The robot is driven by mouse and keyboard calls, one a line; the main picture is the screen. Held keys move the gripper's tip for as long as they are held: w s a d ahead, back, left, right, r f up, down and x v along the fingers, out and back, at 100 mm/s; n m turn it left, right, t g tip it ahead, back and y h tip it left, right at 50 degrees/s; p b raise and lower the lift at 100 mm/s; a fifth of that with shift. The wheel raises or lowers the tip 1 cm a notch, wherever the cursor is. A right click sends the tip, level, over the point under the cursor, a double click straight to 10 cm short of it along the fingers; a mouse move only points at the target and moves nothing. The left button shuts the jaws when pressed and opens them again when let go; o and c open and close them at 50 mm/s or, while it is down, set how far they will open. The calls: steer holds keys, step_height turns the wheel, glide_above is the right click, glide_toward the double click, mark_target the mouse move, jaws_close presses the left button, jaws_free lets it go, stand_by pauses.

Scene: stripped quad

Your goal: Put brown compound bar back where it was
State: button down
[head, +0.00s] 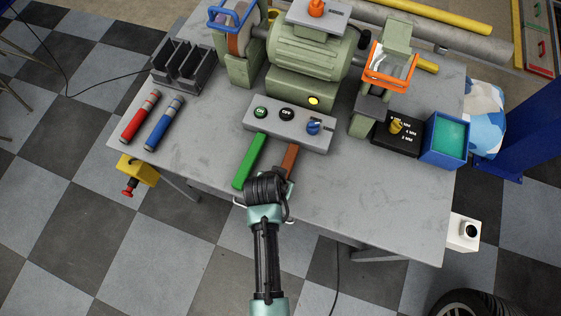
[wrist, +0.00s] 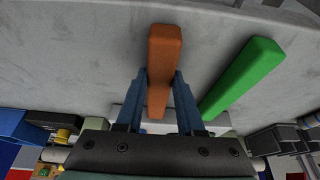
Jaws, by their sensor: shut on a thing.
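The brown compound bar (head: 291,157) is at the table's front, below the grey control box and to the right of the green bar (head: 249,161). My gripper (head: 281,180) is over its near part, and my wrist hides that end. In the wrist view the brown bar (wrist: 164,48) runs between the two blue fingers of my gripper (wrist: 160,78), which are shut on it. The green bar (wrist: 243,76) is apart from it there. I cannot tell whether the brown bar touches the tabletop.
The control box (head: 289,126) stands in front of the bench grinder (head: 307,65). A dark slotted rack (head: 185,66) is at the back left, with red (head: 140,116) and blue (head: 165,123) sticks before it. A blue bin (head: 445,140) is at the right. The front right tabletop is clear.

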steer(key=shift+f, duration=0.15)
steer(key=c, duration=0.5)
jaws_free()
steer(key=v, duration=1.2)
steer(key=w+r+n+t, duration=0.1)
steer(key=w+r+t, duration=0.3)
steer(key=w+r, duration=0.45)
steer(key=w+r+t, duration=0.3)
steer(key=w+r, duration=0.3)
steer(key=r, duration=0.6)
steer(key=w+r+t+y, duration=0.1)
steer(key=w+r+t, duration=0.15)
steer(key=r, duration=0.55)
steer(key=w+r+t, duration=0.1)
steer(key=r+t, duration=0.2)
steer(key=r, duration=0.5)
steer(key=s+r+n+t, duration=0.1)
steer(key=s+r+t, duration=0.2)
steer(key=r, duration=0.7)
steer(key=s+d+r+t, duration=0.1)
steer(key=s+r+t, duration=0.3)
steer(key=r, duration=0.6)
steer(key=s+d+r+n+t, duration=0.1)
steer(key=s+r+t, duration=0.2)
steer(key=r, duration=0.8)
steer(key=shift+s+d+r+n+t+p, duration=0.15)
steer(key=shift+s+n+t+p, duration=0.15)
steer(key=shift+s, duration=0.85)
